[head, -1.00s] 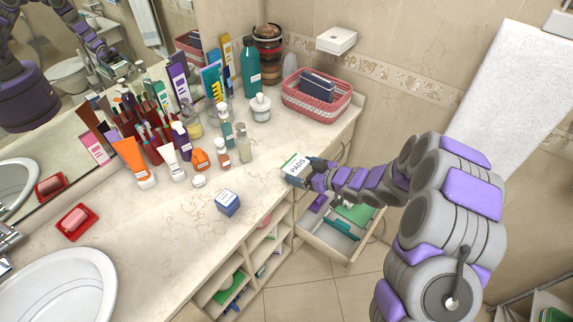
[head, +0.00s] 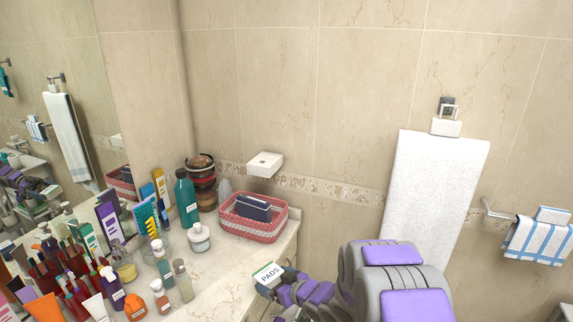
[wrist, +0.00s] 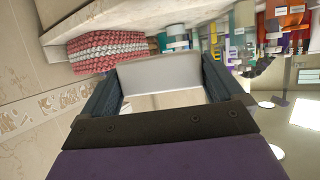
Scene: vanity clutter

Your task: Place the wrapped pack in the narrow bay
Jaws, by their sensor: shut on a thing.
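The wrapped pack (head: 268,273), white with a green edge and the word PADS, is held in my gripper (head: 276,284) just off the front edge of the vanity counter, low in the head view. In the wrist view the pack (wrist: 165,73) is a pale block between the two dark fingers of my gripper (wrist: 160,88), which are shut on it. The narrow bay cannot be made out in either current view. My arm hides the area right of the pack.
A pink and white woven basket (head: 252,231) with a dark blue box inside stands at the counter's back right. Bottles and tubes crowd the counter's left, including a teal bottle (head: 186,198). A white towel (head: 433,195) hangs on the wall.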

